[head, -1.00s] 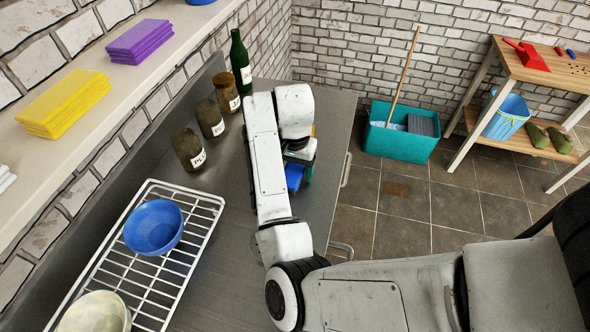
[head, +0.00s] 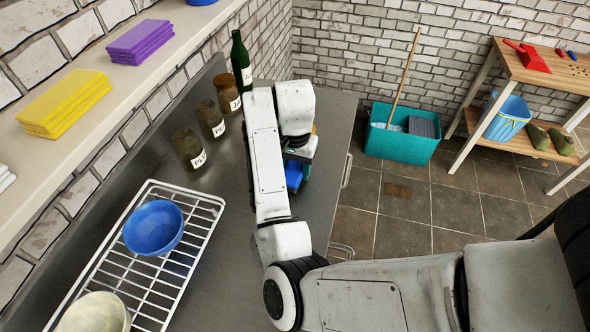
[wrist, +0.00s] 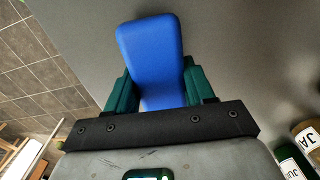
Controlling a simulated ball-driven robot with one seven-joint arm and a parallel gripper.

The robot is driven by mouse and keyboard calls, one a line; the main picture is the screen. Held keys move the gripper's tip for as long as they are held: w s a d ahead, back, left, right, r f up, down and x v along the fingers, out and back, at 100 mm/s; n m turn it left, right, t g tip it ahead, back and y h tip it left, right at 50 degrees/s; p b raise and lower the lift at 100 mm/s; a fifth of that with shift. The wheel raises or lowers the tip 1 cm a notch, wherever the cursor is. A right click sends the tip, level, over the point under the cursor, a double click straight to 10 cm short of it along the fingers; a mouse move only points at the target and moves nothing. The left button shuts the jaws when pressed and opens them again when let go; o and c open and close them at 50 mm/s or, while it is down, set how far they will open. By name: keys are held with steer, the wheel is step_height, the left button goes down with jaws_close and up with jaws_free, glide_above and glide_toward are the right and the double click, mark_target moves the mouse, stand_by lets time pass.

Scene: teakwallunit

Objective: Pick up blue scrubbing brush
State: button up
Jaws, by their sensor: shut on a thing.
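The blue scrubbing brush (wrist: 150,55) shows in the wrist view as a smooth blue block with rounded corners. It sits between the two green fingers of my gripper (wrist: 152,88), which are shut on it. In the head view only part of the blue brush (head: 294,176) shows beside my arm, over the grey steel counter. My gripper is mostly hidden there behind the white arm links. I cannot tell whether the brush is clear of the counter.
Labelled jars (head: 211,120) and a green bottle (head: 240,62) stand left of my arm by the wall. A white wire rack (head: 205,232) with a blue bowl (head: 153,227) is nearer. A teal bucket (head: 400,145) stands on the floor beyond the counter (head: 330,110).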

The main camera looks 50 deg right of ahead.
step_height(320, 180, up, 3)
steer(key=shift+f+p, duration=0.2)
steer(key=shift+p, duration=0.1)
steer(key=s+a+r+p, duration=0.3)
steer(key=s+a+r, duration=0.2)
steer(key=s+r, duration=0.4)
steer(key=s, duration=0.4)
steer(key=shift+a+r, duration=0.15)
steer(key=shift+r, duration=0.05)
